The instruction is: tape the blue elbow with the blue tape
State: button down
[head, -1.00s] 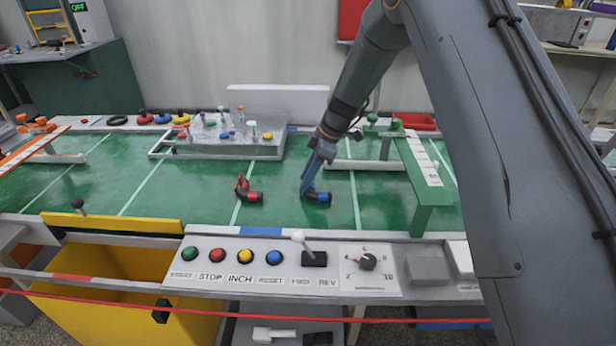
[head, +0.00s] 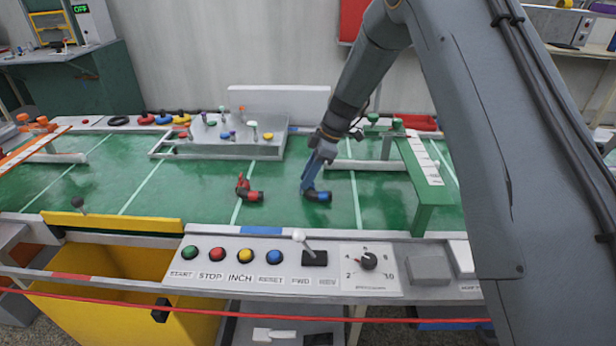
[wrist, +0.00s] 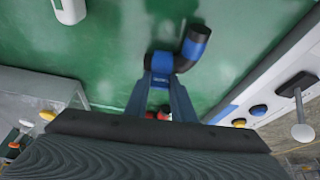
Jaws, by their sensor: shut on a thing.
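The fingers hide part of the held end. A small blue round item (head: 163,117) sits in the row at the back; I cannot tell whether it is the blue tape.
A red elbow (head: 250,193) lies to the left on the belt, apart from my gripper. A grey tray with coloured pegs (head: 225,150) stands behind. A green bridge (head: 425,185) stands at the right. A control panel with buttons and a lever (head: 315,258) runs along the front.

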jog(key=shift+s+d+f, duration=0.15)
jog(key=shift+s+f, duration=0.05)
jog(key=shift+f, duration=0.3)
jog(key=shift+s+d+f, duration=0.15)
jog(key=shift+f, duration=0.3)
jog(key=c, duration=1.4)
grip_release()
jog(key=shift+w+f, duration=0.1)
jog(key=shift+w, duration=0.05)
jog(key=shift+c, duration=0.2)
jog(key=w+a+b+v, duration=0.1)
jog(key=b+v, duration=0.1)
jog(key=v, duration=0.7)
jog(key=s+d+m+h, duration=0.1)
jog(key=s+d+m, duration=0.4)
jog(key=s, duration=0.6)
jog(key=s+d+r+m+h, duration=0.1)
jog(key=s+d+m+h, duration=0.1)
jog(key=s+d+m, duration=0.4)
jog(key=s+d+m+h, duration=0.1)
jog(key=s+d+m, duration=0.5)
jog(key=s, duration=1)
jog(key=shift+s+r+m+h, duration=0.15)
jog(key=shift+s+m+h, duration=0.15)
jog(key=shift+m, duration=0.5)
